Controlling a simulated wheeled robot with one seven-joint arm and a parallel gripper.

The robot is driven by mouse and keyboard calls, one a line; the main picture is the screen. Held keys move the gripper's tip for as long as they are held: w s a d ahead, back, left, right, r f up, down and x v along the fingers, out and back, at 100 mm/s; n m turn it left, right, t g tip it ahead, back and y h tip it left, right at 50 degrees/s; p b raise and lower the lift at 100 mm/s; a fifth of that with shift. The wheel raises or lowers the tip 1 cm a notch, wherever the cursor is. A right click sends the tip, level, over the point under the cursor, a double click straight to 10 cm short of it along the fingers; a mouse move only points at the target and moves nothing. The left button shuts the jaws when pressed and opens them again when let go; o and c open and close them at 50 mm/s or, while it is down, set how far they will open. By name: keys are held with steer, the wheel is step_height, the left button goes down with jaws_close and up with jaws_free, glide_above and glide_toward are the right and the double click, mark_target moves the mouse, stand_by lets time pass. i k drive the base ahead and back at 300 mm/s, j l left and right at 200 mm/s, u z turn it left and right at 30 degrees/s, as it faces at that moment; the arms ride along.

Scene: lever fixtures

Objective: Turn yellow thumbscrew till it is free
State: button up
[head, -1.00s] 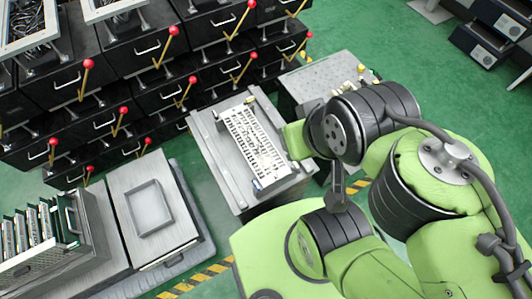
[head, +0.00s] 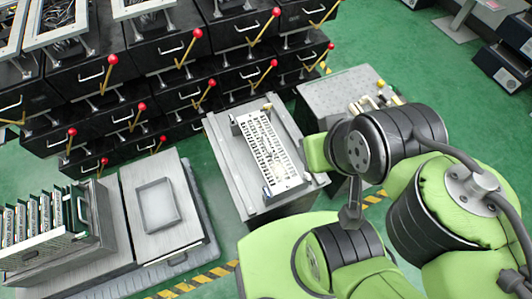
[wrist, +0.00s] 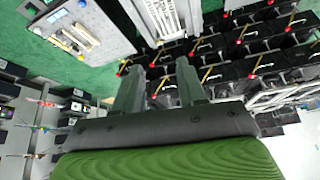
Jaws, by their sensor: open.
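A small yellow part (head: 381,83), which looks like the thumbscrew, is at the back right of a grey metal bench top (head: 325,92), near pale tan fittings (head: 368,103). In the wrist view a yellow spot (wrist: 80,57) shows at the lower edge of the same grey plate (wrist: 98,22), at upper left. Its shape is too small to make out. My gripper (wrist: 160,80) is open and empty in the wrist view, its two fingers apart, and it touches nothing I can see. In the head view my arm hides the gripper and part of the bench.
A grey stand with a white slotted rack (head: 270,150) is left of the bench. Black drawer units with red-knobbed levers (head: 195,33) fill the back. A cart with a framed tray (head: 157,205) and a card rack (head: 45,225) are at left.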

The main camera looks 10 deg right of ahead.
mark_target(267, 106)
steer(key=l+u, duration=0.35)
steer(key=l, duration=0.45)
steer(key=l+u, duration=0.4)
steer(key=l, duration=0.35)
steer(key=k, duration=0.05)
